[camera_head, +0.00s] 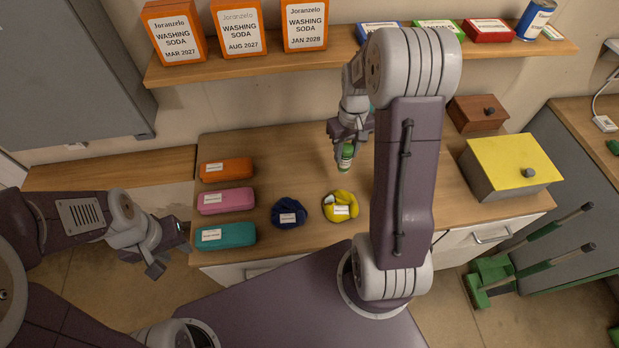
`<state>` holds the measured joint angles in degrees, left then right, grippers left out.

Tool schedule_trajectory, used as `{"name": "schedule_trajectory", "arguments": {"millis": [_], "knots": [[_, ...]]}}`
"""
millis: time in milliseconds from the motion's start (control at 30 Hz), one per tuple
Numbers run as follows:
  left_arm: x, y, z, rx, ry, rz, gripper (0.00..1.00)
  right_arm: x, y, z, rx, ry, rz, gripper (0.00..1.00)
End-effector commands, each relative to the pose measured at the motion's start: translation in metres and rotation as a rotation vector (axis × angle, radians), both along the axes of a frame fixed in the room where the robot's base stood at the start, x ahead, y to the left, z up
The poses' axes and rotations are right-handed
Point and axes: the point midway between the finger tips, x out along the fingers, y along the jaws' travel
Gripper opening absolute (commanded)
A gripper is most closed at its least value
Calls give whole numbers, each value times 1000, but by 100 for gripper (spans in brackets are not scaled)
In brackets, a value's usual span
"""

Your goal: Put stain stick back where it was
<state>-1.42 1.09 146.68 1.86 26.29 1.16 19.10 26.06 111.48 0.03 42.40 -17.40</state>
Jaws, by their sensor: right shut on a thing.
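The stain stick (346,161), a small green cylinder with a pale label, is in my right gripper (347,146) above the back part of the wooden counter (300,150). The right gripper is shut on its upper part and hides some of it. The stick looks upright; I cannot tell whether its bottom touches the counter. My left gripper (172,254) is open and empty, off the counter's left front edge.
Orange (226,169), pink (226,200) and teal (226,235) cases lie at the counter's left. Blue (289,213) and yellow (340,207) bundles lie in front. A yellow-lidded box (510,165) and brown box (478,113) stand right. A shelf (350,53) holds washing soda boxes.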

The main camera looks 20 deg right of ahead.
Motion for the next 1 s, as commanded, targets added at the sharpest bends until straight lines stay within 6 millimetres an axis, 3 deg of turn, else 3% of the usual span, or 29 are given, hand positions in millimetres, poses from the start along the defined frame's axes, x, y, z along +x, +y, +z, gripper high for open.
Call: {"name": "schedule_trajectory", "arguments": {"millis": [167, 300, 500, 733, 1000], "knots": [[0, 0, 11, 0, 0, 0, 36, 21, 16, -13, 1, 5, 6, 0], [0, 0, 23, 0, 0, 0, 36, 54, 39, -36, 1, 4, 7, 0], [0, 0, 32, 0, 0, 0, 36, 89, 62, -62, 0, 1, 3, 0], [0, 0, 34, 0, 0, 0, 36, 96, 68, -72, 0, 2, 0, 0], [0, 0, 47, 0, 0, 0, 36, 95, 67, -109, 0, 2, 0, 0]]}}
